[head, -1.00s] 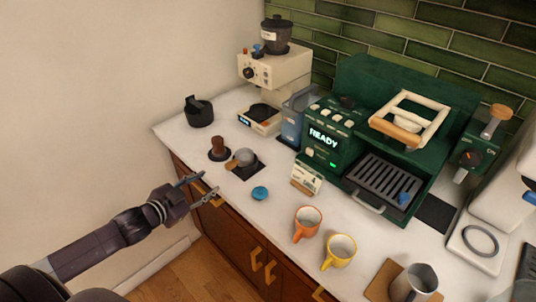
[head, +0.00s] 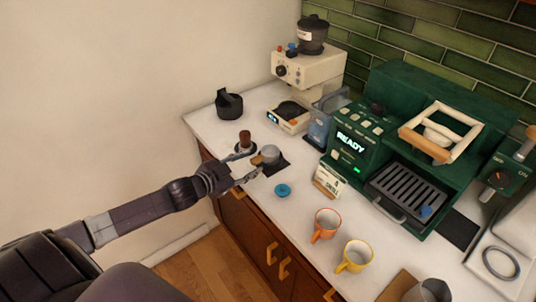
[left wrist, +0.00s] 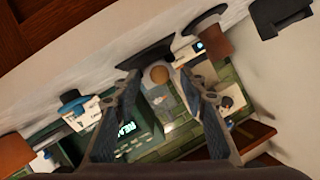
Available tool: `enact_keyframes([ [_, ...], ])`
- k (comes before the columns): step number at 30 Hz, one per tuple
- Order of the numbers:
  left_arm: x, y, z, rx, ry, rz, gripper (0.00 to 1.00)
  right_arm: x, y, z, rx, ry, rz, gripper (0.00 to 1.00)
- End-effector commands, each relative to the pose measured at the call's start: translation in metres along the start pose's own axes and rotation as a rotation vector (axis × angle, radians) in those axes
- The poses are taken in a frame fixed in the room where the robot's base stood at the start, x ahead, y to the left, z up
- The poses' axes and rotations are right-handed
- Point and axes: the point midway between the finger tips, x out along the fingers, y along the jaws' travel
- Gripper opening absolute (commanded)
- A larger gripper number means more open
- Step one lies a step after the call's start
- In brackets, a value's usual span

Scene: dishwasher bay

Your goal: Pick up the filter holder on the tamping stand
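The filter holder (head: 271,154) has a metal basket and a short wooden handle pointing toward my left gripper. It rests on the dark tamping stand (head: 280,169) on the counter. My left gripper (head: 243,169) is open and empty, with its fingertips just short of the handle. In the left wrist view, the round wooden handle end (left wrist: 159,74) shows between the two spread fingers, and the dark stand edge (left wrist: 146,54) is close by. I cannot tell whether a finger touches the handle. My right gripper is not in view.
A wooden-handled tamper (head: 245,144) stands just behind the holder. A blue round item (head: 282,190) lies in front. A small sign (head: 328,181), the green espresso machine (head: 400,150), a grinder (head: 308,68) and orange (head: 326,224) and yellow (head: 355,256) cups stand nearby.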

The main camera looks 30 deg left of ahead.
Motion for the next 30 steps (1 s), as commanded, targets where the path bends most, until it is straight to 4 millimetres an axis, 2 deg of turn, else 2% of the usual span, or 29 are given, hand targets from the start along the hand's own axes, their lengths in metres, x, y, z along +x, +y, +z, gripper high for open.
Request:
enact_keyframes([
  [6,0.017,0.000,-0.001,-0.001,0.001,-0.001,0.39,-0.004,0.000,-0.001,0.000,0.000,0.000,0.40],
  [15,0.019,0.001,0.001,0.000,-0.001,0.001,0.39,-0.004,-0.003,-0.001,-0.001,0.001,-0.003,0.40],
  [26,0.019,0.001,0.001,0.000,-0.001,0.001,0.00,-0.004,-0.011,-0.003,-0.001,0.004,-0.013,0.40],
  [30,0.019,0.000,-0.001,0.000,0.003,0.000,0.00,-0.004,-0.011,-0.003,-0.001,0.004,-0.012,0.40],
])
